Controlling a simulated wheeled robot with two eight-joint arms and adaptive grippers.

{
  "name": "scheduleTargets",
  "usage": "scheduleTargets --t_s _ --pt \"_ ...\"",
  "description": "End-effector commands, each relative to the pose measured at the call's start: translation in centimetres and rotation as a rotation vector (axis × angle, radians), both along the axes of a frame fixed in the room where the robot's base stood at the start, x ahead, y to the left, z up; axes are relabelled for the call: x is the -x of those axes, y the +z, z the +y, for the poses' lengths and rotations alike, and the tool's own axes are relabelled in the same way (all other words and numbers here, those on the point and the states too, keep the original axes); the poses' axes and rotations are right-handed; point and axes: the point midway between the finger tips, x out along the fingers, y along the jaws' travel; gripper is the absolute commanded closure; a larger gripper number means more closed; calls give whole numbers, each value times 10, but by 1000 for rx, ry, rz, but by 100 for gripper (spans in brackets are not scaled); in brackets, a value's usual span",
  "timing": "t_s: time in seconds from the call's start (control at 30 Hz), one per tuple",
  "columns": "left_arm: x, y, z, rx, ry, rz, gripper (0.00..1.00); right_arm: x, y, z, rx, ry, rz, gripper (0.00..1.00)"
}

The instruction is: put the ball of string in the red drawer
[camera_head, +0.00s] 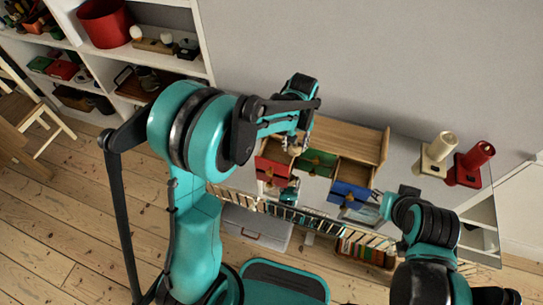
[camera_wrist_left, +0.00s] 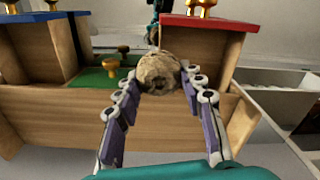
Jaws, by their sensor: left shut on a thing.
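The ball of string (camera_wrist_left: 158,72) is tan and sits between the fingertips of my left gripper (camera_head: 295,143) in the left wrist view. The left gripper is shut on it, above the wooden drawer unit (camera_head: 350,137). The red drawer (camera_head: 273,171) is pulled out at the unit's left in the head view. In the wrist view its wooden side and red front (camera_wrist_left: 212,22) show just beyond the ball, to the right. My right gripper (camera_head: 376,199) is beside the blue drawer; its fingers are too small to read.
The green drawer (camera_head: 318,162) is in the middle of the unit, and the blue drawer (camera_head: 350,195) stands out at the right. A cream item (camera_head: 437,155) and a red item (camera_head: 469,165) stand right of the unit. White shelves (camera_head: 190,40) stand at the left.

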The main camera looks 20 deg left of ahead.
Motion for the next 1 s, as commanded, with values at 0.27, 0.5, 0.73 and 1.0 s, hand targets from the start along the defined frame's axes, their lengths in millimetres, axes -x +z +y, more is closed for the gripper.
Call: scheduleTargets --t_s 0.27,0.5,0.73,1.0 --pt "10 -34 54 0 2 0 89 0 -17 0 0 0 0 66" --pt "12 -47 62 0 -1 0 89 0 -23 0 0 0 0 66" --pt "12 -79 62 0 0 0 89 0 -36 0 0 0 0 66" --pt "12 -78 62 0 0 0 89 0 -35 0 0 0 0 66"
